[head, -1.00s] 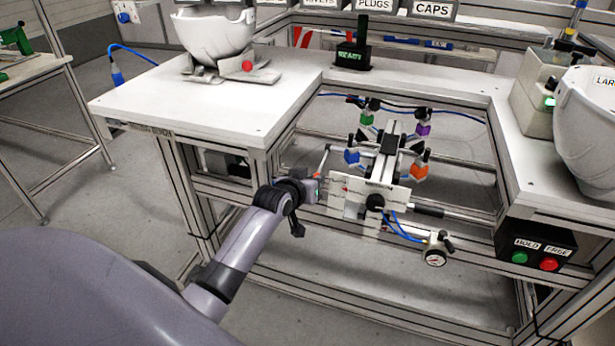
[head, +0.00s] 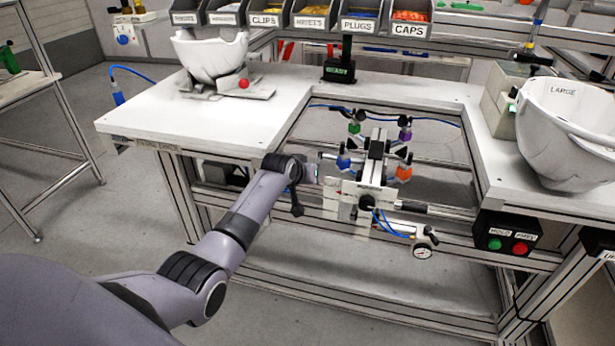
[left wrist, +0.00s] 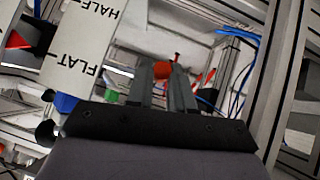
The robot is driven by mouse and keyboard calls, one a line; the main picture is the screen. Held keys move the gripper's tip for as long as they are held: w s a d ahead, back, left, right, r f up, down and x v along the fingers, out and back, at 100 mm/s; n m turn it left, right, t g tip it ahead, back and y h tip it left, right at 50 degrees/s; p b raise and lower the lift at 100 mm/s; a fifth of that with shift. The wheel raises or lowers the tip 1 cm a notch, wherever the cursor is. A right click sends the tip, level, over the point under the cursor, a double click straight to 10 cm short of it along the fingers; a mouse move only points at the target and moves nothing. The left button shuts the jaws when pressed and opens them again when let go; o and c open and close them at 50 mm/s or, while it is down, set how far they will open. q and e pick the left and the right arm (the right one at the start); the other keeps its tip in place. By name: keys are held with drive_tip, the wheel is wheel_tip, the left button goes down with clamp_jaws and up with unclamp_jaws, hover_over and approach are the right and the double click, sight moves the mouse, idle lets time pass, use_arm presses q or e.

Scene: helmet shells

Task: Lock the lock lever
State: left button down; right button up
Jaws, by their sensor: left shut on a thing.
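The lock lever shows as a red-orange piece (left wrist: 163,75) at the tips of my left gripper (left wrist: 165,85) in the left wrist view. The two dark fingers are shut on it; the fingers hide part of it. In the head view my left gripper (head: 313,173) is at the left end of the clamp fixture (head: 376,165), beside its pale front plate (head: 345,192), and the lever is too small to make out there. A white plate marked HALF and FLAT (left wrist: 82,45) is left of the fingers in the wrist view. My right gripper is not in view.
A white helmet shell (head: 212,55) stands on the left of the bench (head: 190,120). A larger shell (head: 570,115) stands at the right. A black HOLD and FREE button box (head: 508,235) is at the right.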

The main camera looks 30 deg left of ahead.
use_arm(q)
drive_tip(key=shift+r, duration=0.1)
drive_tip(key=c, duration=1)
unclamp_jaws()
drive_tip(key=p+v, duration=0.1)
drive_tip(key=v, duration=0.6)
drive_tip(key=shift+p, duration=0.35)
drive_tip(key=s+d+f+m, duration=0.2)
drive_tip(key=s+d+f, duration=0.1)
drive_tip(key=s+f, duration=0.45)
drive_tip(key=s+d+f+m+h, duration=0.1)
drive_tip(key=s+d+f, duration=0.1)
drive_tip(key=s, duration=0.6)
drive_tip(key=s+d+f+m+h, duration=0.1)
drive_tip(key=s+d+f, duration=0.2)
drive_tip(key=s+d, duration=0.2)
drive_tip(key=s+d+f+m, duration=0.2)
drive_tip(key=s+d, duration=0.2)
drive_tip(key=s, duration=0.8)
drive_tip(key=shift+f+t+h, duration=0.3)
drive_tip(key=shift+t+h, duration=0.1)
